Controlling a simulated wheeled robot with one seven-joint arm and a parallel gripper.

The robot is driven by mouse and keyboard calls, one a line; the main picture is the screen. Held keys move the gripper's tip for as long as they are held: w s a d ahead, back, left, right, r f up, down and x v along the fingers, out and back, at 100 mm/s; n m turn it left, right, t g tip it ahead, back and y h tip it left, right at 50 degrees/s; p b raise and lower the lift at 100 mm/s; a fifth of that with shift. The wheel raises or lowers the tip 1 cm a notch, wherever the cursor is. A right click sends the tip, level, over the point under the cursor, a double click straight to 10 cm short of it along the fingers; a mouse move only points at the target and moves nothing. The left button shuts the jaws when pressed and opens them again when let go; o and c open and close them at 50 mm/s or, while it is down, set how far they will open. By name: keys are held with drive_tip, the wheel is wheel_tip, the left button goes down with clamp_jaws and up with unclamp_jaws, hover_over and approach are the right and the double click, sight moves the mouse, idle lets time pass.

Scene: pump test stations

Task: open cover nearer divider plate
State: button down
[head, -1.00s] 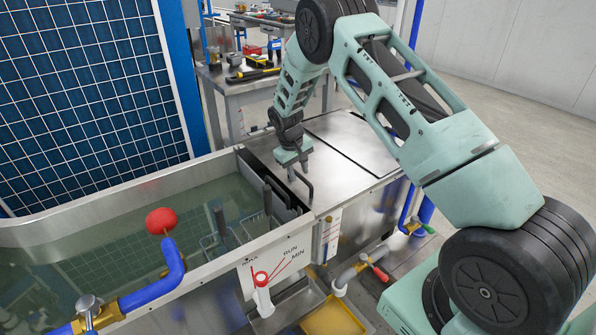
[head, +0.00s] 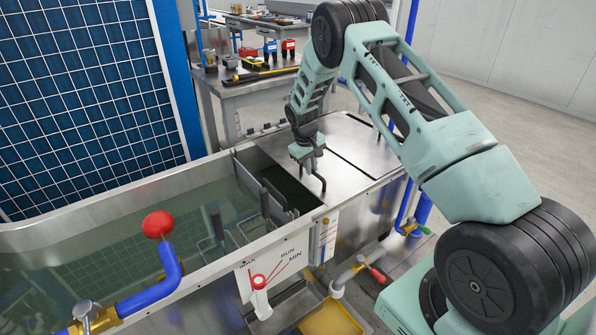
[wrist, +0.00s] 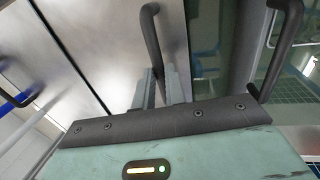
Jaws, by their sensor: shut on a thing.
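The cover nearer the divider plate is a flat steel sheet (head: 338,133) on the right part of the tank, with a dark bar handle (head: 322,182). My gripper (head: 311,172) is shut on that handle. In the wrist view the fingers (wrist: 156,88) close on the lower end of the handle (wrist: 151,32), partly hiding it. The grey divider plate (head: 246,167) stands across the tank left of the cover. A dark open gap (head: 283,180) with liquid lies between plate and cover edge.
A second steel cover (head: 376,146) lies to the right, past a dark seam. The tank's left part holds liquid and upright handles. A workbench (head: 250,85) stands behind.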

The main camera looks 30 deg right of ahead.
hover_over(341, 167)
drive_tip(key=shift+s, duration=0.1)
idle(0.4)
drive_tip(key=c, duration=1.5)
unclamp_jaws()
drive_tip(key=shift+o, duration=0.2)
drive_tip(key=shift+r, duration=0.15)
drive_tip(key=a+r, duration=0.3)
drive_tip(key=r, duration=1.4)
drive_tip(key=shift+a, duration=0.2)
drive_tip(key=shift+f, duration=0.1)
